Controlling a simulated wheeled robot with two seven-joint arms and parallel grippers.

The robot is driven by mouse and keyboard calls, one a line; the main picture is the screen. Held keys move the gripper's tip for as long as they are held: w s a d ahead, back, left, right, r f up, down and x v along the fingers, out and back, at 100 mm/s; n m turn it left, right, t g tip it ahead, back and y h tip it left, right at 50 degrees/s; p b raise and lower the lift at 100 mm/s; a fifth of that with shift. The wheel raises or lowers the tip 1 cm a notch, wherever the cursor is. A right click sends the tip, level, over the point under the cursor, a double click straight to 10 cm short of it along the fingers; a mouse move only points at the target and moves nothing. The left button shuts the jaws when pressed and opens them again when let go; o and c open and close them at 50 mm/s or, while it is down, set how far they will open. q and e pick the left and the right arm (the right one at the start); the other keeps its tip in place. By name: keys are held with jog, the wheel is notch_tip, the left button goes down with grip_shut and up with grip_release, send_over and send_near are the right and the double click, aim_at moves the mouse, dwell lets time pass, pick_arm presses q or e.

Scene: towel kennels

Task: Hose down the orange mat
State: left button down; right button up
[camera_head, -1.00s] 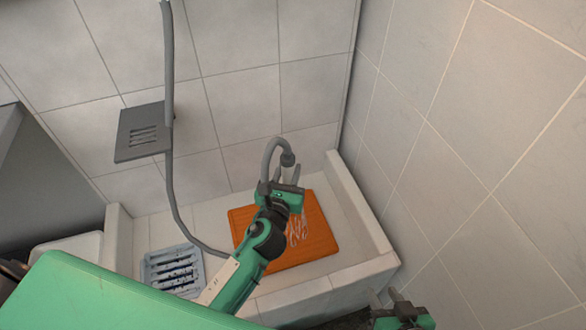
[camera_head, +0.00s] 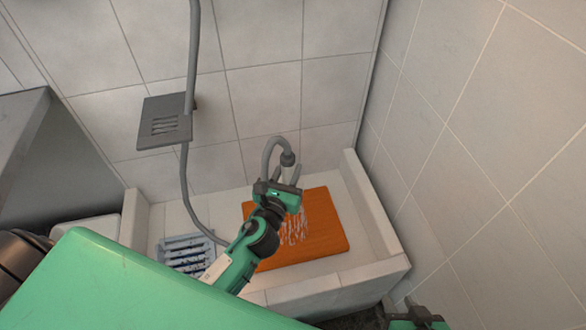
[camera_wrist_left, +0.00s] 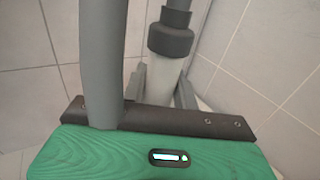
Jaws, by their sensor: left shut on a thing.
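The orange mat (camera_head: 325,240) lies flat in the white tiled basin, partly hidden by my left arm. White streaks of water show on it below my left gripper. My left gripper (camera_head: 290,178) is above the mat's far part, shut on the hose's spray head (camera_head: 287,160). The spray head also shows in the left wrist view (camera_wrist_left: 165,75), between the fingers. The grey hose (camera_head: 192,70) hangs from above, runs down behind the shelf into the basin and loops up to the head. My right gripper (camera_head: 417,318) is at the bottom edge, mostly cut off.
A pale blue slatted tray (camera_head: 183,253) with dark specks is in the basin left of the mat. A grey slotted shelf (camera_head: 163,121) is on the back wall. The basin's raised rim (camera_head: 375,205) and a tiled wall (camera_head: 500,150) bound the right.

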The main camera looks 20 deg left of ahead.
pick_arm(q)
jog(key=shift+s+a+r, duration=0.1)
jog(key=shift+s+a, duration=0.25)
jog(key=shift+a, duration=0.2)
jog(key=shift+s+a, duration=0.35)
jog(key=shift+a, duration=0.2)
jog(key=shift+s+a, duration=0.45)
jog(key=shift+a, duration=0.2)
jog(key=shift+s+a, duration=0.45)
jog(key=shift+a, duration=0.2)
pick_arm(e)
jog(key=shift+s+d, duration=0.1)
jog(key=shift+d, duration=0.3)
pick_arm(q)
jog(key=shift+a, duration=0.1)
